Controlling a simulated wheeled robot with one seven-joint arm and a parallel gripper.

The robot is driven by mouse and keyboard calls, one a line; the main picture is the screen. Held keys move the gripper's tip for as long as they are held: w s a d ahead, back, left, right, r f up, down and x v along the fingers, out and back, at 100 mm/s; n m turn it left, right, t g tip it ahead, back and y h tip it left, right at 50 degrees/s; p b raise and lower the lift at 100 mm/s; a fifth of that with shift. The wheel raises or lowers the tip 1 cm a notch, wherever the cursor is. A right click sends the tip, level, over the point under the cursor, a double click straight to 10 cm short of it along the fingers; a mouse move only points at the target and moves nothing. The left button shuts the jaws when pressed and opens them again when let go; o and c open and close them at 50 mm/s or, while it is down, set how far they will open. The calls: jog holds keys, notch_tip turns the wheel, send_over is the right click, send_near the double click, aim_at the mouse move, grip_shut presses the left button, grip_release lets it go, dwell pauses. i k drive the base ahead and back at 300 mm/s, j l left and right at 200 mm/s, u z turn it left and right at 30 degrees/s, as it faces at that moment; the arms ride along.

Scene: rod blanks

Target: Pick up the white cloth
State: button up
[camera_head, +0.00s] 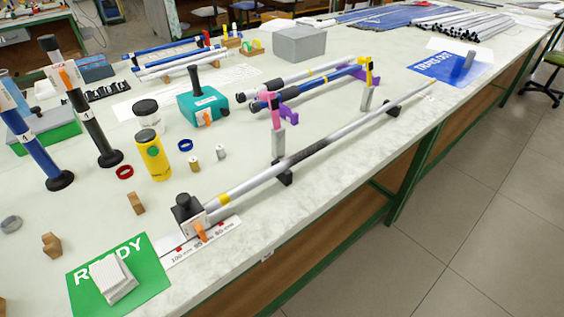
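A white, block-shaped, finely striped thing (115,279) lies on the green mat (150,281) marked READY, at the near left corner of the table; it looks like the folded white cloth. It partly covers the lettering on the mat. Nothing touches it from above. My gripper is not in this view.
A long grey rod (330,146) lies on black supports right of the mat, with a black clamp block (188,214) at its near end. A wooden block (52,245) and a yellow bottle (153,155) stand behind the mat. Upright tubes (90,120) stand at left.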

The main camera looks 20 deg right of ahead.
aim_at(115, 280)
jog(key=u, duration=0.5)
jog(key=l+u, duration=0.15)
jog(key=u, duration=0.25)
jog(key=l+u, duration=0.15)
jog(key=u, duration=0.25)
jog(key=k+l+u, duration=0.1)
jog(key=u, duration=0.35)
jog(key=l+u, duration=0.15)
jog(key=u, duration=0.25)
jog(key=k+l, duration=0.1)
jog(key=l, duration=0.15)
jog(key=i, duration=0.35)
